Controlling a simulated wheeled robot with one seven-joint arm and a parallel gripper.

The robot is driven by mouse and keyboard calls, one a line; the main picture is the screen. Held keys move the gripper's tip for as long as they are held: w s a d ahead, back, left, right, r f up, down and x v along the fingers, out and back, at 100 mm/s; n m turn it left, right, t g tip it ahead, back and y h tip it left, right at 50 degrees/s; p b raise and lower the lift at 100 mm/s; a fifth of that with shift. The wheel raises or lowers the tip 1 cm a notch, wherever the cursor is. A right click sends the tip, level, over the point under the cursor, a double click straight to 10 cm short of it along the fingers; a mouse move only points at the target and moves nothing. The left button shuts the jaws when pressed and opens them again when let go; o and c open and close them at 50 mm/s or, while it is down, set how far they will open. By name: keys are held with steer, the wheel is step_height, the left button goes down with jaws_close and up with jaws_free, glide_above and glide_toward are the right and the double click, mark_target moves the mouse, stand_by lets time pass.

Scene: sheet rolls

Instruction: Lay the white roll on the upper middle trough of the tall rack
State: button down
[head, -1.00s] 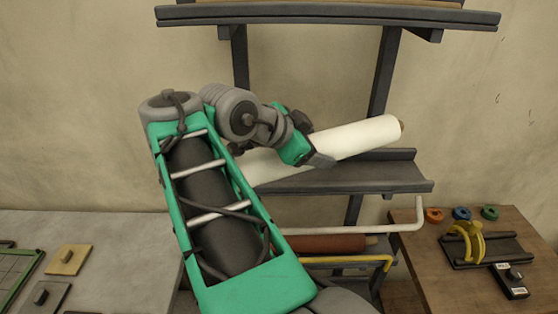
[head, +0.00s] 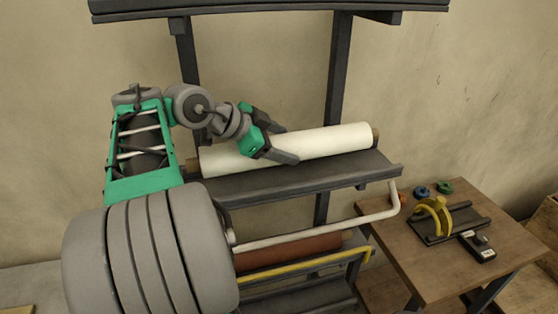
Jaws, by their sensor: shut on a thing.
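The white roll (head: 335,141) lies level along the middle trough (head: 300,179) of the tall rack (head: 338,75), a dark shelf with a raised front lip. Its brown core ends show at both sides. The roll is at or just above the trough; I cannot tell whether it rests fully on it. My gripper (head: 283,143), green with dark fingers, comes from the left and is shut around the roll left of its middle. The fingers hide part of the roll there.
A dark upper shelf (head: 270,10) is above. Below are a white rail (head: 320,227), a red-brown roll (head: 290,251) and a yellow rail (head: 300,265). A wooden table (head: 410,272) at right holds a yellow-handled tool (head: 436,212) and small coloured rings.

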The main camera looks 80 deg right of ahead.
steer(key=shift+w+d+f, duration=0.45)
steer(key=shift+d+f, duration=0.25)
steer(key=shift+f, duration=0.05)
steer(key=f, duration=0.1)
steer(key=f+p, duration=0.1)
steer(key=f, duration=0.1)
steer(key=shift+w+d+f, duration=0.15)
steer(key=shift+w+d, duration=0.05)
steer(key=shift+d, duration=0.1)
steer(key=shift+f, duration=0.4)
steer(key=shift+f, duration=0.1)
steer(key=shift+f, duration=0.15)
steer(key=shift+c, duration=2)
jaws_free()
steer(key=shift+f, duration=0.1)
